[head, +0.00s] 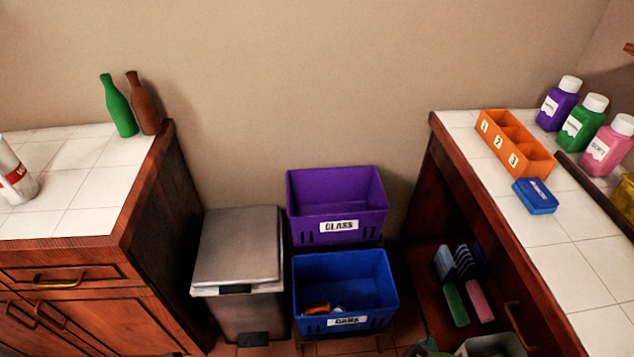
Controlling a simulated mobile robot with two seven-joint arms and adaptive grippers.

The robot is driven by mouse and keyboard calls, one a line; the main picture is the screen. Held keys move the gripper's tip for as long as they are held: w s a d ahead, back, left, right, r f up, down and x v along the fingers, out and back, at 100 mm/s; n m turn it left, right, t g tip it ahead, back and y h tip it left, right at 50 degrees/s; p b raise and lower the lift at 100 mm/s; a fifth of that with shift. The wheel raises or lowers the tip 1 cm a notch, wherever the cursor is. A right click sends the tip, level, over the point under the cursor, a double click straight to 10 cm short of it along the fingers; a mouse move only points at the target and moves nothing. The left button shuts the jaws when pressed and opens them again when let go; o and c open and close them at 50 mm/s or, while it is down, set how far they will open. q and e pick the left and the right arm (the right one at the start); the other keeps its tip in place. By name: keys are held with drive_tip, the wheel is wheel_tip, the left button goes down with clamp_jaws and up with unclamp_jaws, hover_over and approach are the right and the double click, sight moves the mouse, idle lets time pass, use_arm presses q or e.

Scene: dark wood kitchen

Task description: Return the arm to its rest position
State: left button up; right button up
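Neither of my arms and neither gripper shows clearly in the head view. A dark green-grey shape (427,348) is cut off by the bottom edge, and I cannot tell what it is.
The left counter (85,188) holds a green bottle (119,108), a brown bottle (143,104) and a white-red can (14,176). A bin (237,262), purple crate (337,190) and blue crate (345,270) stand between counters. The right counter (575,265) holds an orange box (515,145) and bottles.

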use_arm(q)
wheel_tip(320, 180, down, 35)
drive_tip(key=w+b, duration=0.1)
drive_tip(key=b, duration=2.1)
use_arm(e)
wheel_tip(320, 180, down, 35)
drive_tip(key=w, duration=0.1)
use_arm(q)
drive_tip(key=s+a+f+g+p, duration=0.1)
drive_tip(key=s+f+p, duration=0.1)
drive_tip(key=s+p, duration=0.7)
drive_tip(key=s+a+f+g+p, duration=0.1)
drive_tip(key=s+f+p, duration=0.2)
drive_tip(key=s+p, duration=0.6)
drive_tip(key=p, duration=0.2)
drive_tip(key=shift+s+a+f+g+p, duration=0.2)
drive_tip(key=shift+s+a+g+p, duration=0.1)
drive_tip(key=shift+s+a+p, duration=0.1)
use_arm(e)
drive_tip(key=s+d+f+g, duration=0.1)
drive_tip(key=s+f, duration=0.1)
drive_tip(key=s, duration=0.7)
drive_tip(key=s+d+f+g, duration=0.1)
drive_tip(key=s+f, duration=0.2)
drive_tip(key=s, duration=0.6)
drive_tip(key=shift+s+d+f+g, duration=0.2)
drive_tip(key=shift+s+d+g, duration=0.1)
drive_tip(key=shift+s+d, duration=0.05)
